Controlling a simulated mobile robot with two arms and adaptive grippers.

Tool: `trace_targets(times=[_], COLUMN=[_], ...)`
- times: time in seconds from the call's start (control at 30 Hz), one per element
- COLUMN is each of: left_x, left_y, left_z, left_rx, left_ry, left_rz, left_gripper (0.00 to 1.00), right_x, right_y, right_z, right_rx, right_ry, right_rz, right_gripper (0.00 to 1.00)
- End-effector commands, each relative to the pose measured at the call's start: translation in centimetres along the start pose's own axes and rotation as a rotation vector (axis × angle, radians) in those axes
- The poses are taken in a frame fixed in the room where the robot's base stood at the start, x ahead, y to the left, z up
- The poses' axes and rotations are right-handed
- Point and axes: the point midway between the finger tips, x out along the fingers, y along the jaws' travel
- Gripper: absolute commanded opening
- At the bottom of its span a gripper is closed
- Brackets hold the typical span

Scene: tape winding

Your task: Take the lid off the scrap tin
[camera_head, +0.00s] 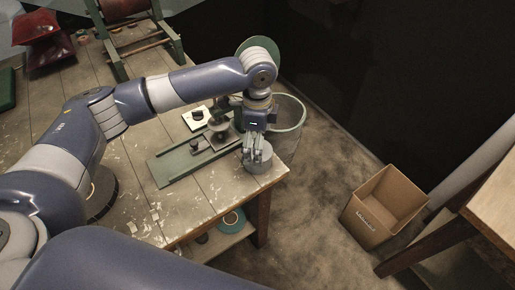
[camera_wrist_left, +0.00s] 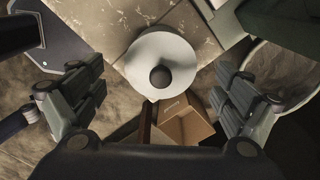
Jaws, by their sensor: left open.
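The scrap tin (camera_head: 258,160) is a small round grey metal tin at the right corner of the workbench. Its round pale lid (camera_wrist_left: 178,58) with a dark knob (camera_wrist_left: 160,76) is seen from above in the left wrist view, and the lid lies on the tin. My left gripper (camera_head: 254,150) is over the tin in the head view, pointing down. In the left wrist view its two fingers (camera_wrist_left: 158,98) are wide apart, one on each side of the lid, with nothing between them at their own height. The gripper hides part of the lid in the head view. My right gripper is not in view.
A green metal fixture (camera_head: 180,162) lies on the workbench (camera_head: 205,195) left of the tin. A wire waste bin (camera_head: 289,125) stands behind the bench corner. A cardboard box (camera_head: 372,215) stands on the floor at right. Open floor lies between bench and box.

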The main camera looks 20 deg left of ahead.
Motion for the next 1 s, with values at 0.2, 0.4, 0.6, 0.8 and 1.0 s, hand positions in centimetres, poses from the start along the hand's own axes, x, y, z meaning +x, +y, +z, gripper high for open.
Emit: trace_targets(times=[0.2,0.4,0.6,0.8,1.0], left_x=[1.5,1.5,1.5,1.6,1.8], left_y=[0.0,0.0,0.0,0.0,-0.1], left_z=[0.0,0.0,0.0,0.0,0.1], left_rx=[0.001,0.001,0.001,0.0,-0.002], left_ry=[0.001,0.001,0.001,0.0,-0.002], left_rz=[-0.002,-0.002,-0.001,-0.001,-0.003], left_gripper=[0.93,0.86,0.48,0.31,0.22], right_x=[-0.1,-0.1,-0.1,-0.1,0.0], right_y=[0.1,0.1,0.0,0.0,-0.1], right_z=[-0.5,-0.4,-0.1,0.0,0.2], right_rx=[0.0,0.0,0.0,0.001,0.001], right_ry=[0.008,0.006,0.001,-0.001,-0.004], right_rz=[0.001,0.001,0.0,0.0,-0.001], right_gripper=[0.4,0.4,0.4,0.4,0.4])
